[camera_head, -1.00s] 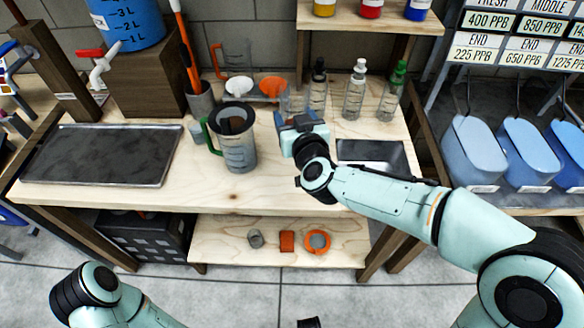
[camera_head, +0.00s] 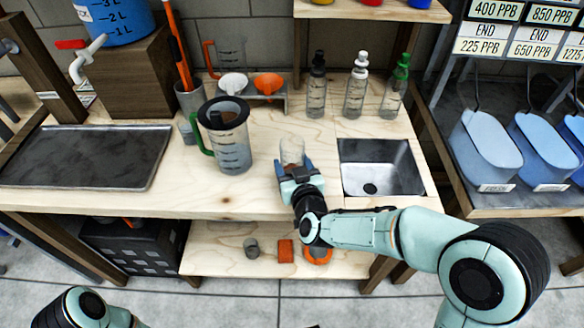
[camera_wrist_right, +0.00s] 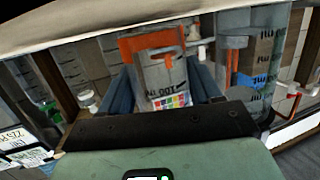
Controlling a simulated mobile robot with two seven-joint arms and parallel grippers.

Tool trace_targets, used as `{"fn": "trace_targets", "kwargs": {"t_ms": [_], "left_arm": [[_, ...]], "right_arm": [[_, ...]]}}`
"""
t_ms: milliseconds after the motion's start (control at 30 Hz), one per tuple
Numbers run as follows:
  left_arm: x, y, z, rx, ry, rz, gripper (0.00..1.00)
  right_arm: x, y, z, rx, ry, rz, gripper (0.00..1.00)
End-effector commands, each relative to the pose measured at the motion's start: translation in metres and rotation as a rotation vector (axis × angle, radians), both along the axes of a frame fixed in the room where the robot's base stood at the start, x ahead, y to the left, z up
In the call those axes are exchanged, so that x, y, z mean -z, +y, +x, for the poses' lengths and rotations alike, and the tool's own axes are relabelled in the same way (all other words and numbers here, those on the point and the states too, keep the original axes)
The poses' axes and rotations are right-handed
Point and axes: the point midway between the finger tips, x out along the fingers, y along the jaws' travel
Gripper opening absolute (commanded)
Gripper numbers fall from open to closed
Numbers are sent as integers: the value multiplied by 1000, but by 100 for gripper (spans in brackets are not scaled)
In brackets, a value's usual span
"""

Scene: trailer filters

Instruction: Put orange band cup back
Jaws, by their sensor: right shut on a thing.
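My right gripper (camera_head: 294,174) is shut on a small clear cup (camera_head: 291,150) near the front middle of the wooden bench. In the right wrist view the cup (camera_wrist_right: 162,82) sits between the two blue fingers of my right gripper (camera_wrist_right: 165,88), with upside-down print and small coloured squares. Orange shows across the cup there; I cannot tell how much of it is the cup's own band. Whether its base touches the bench is unclear. My left gripper is out of view; only part of that arm shows at the bottom left.
A green-handled jug (camera_head: 225,140) stands left of the cup. A metal sink (camera_head: 382,168) is on the right. Behind are bottles with black (camera_head: 316,85), white (camera_head: 356,85) and green caps (camera_head: 396,85), and white (camera_head: 233,84) and orange funnels (camera_head: 268,84). A dark tray (camera_head: 85,155) lies left.

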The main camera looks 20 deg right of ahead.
Motion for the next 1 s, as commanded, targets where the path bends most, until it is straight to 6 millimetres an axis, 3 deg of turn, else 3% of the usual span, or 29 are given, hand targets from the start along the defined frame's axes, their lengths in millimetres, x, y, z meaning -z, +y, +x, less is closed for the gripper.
{"fn": "trace_targets", "kwargs": {"t_ms": [400,433,500,867,1000], "left_arm": [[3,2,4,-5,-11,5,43],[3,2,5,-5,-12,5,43],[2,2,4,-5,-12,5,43],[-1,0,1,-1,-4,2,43],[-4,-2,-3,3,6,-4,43]], "right_arm": [[4,0,0,0,-2,1,24],[4,0,0,0,-2,1,70],[3,0,0,0,-2,1,89],[-1,0,0,0,-3,1,89],[-5,0,-19,-1,-3,1,89]]}}
